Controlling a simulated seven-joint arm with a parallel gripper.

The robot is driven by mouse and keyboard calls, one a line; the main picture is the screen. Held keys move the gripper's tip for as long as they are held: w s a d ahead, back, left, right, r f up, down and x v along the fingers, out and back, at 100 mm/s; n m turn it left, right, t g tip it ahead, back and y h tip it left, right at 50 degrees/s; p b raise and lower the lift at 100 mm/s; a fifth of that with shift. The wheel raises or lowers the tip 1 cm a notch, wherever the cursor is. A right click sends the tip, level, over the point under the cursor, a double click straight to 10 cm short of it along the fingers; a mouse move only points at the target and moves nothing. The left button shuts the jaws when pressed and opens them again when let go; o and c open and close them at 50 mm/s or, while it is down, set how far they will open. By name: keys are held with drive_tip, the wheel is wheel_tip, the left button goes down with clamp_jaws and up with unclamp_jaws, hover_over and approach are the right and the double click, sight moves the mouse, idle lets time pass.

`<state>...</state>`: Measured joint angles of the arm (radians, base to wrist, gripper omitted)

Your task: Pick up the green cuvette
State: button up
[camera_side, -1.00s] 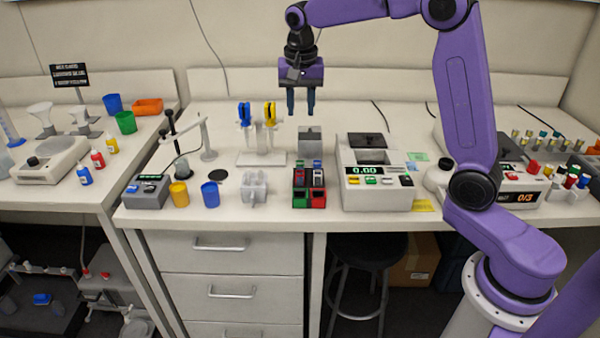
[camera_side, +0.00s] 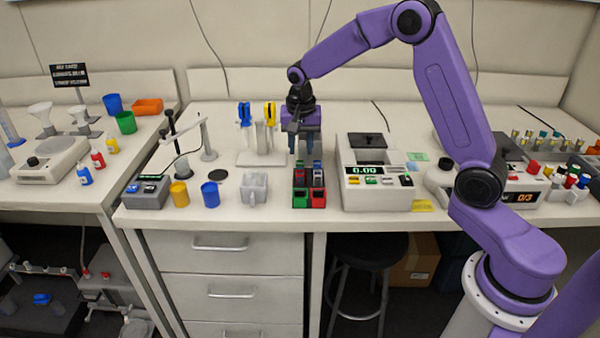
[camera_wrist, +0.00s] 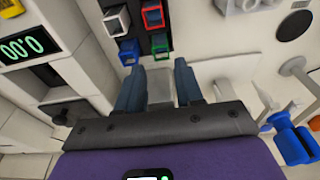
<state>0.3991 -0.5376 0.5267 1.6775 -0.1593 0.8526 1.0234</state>
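The green cuvette, a square tube with a green rim (camera_wrist: 160,43), stands in the rack just beyond my fingertips in the wrist view. A blue-rimmed one (camera_wrist: 130,52) is to its left, with a red-rimmed one (camera_wrist: 152,12) and a white-rimmed one (camera_wrist: 116,20) farther on. In the side view the small rack (camera_side: 309,197) has a green and a red front block; its cuvettes are too small to tell apart clearly. My gripper (camera_side: 304,158) points down behind the rack, apart from the cuvettes. In the wrist view its fingers (camera_wrist: 158,75) are open.
A grey block (camera_wrist: 160,88) shows between my fingers in the wrist view; its height relative to them is unclear. The white instrument with a display (camera_side: 374,190) stands right of the rack. A light grey holder (camera_side: 254,187) and a pipette stand (camera_side: 262,159) are to the left.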

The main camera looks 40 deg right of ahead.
wheel_tip(320, 180, down, 5)
drive_tip(key=shift+w+f, duration=0.1)
drive_tip(key=shift+w, duration=0.05)
drive_tip(key=c, duration=0.6)
drive_tip(key=shift+o, duration=0.2)
